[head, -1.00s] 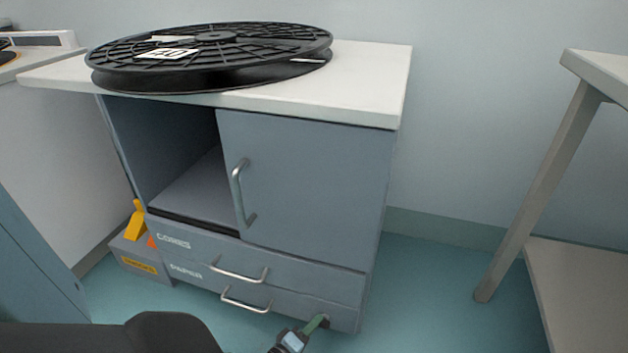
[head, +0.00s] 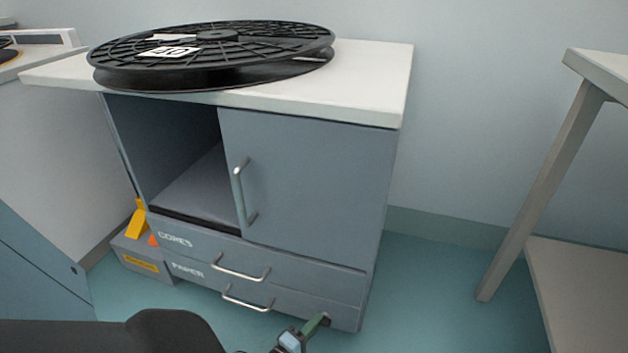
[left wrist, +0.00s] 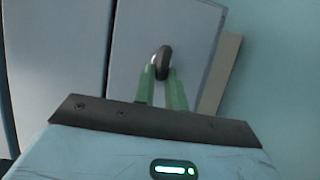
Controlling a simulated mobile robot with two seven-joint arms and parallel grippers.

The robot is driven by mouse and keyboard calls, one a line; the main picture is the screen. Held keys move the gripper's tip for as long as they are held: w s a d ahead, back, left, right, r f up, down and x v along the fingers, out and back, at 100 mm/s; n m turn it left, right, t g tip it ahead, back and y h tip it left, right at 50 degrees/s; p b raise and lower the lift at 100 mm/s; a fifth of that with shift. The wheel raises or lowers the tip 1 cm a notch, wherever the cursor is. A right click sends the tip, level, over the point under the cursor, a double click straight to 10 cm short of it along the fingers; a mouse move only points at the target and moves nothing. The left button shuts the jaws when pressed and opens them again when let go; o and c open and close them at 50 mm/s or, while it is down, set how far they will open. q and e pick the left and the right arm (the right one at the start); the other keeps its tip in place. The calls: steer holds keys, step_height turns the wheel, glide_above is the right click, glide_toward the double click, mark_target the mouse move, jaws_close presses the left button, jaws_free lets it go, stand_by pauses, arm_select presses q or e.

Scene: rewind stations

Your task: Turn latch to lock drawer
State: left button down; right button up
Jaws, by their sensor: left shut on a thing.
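The grey-blue cabinet has two drawers, the upper one marked CORES (head: 190,244) and the lower one marked PAPER (head: 200,275). Both drawers look closed. A small dark latch (head: 325,320) sits at the right end of the lower drawer front. In the left wrist view the latch (left wrist: 163,62) is a dark rounded knob. My left gripper (head: 313,325) reaches it from below, its green fingers shut on the latch. In the left wrist view the left gripper's fingertips (left wrist: 162,74) are on either side of the knob. My right gripper is not in view.
A large black reel (head: 215,55) lies on the white cabinet top (head: 375,80). The cabinet door (head: 310,185) is beside an open compartment. A grey box (head: 140,255) with a yellow part stands on the floor at left. A table (head: 545,180) is at right, with clear floor between.

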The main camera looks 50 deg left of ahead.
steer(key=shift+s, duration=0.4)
arm_select(q)
steer(key=c, duration=1.6)
jaws_free()
steer(key=shift+o, duration=0.8)
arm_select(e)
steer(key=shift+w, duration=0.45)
arm_select(q)
steer(key=s+d+p, duration=0.1)
steer(key=s+p, duration=0.2)
steer(key=s, duration=0.4)
steer(key=shift+s+d, duration=0.15)
steer(key=shift+s, duration=0.2)
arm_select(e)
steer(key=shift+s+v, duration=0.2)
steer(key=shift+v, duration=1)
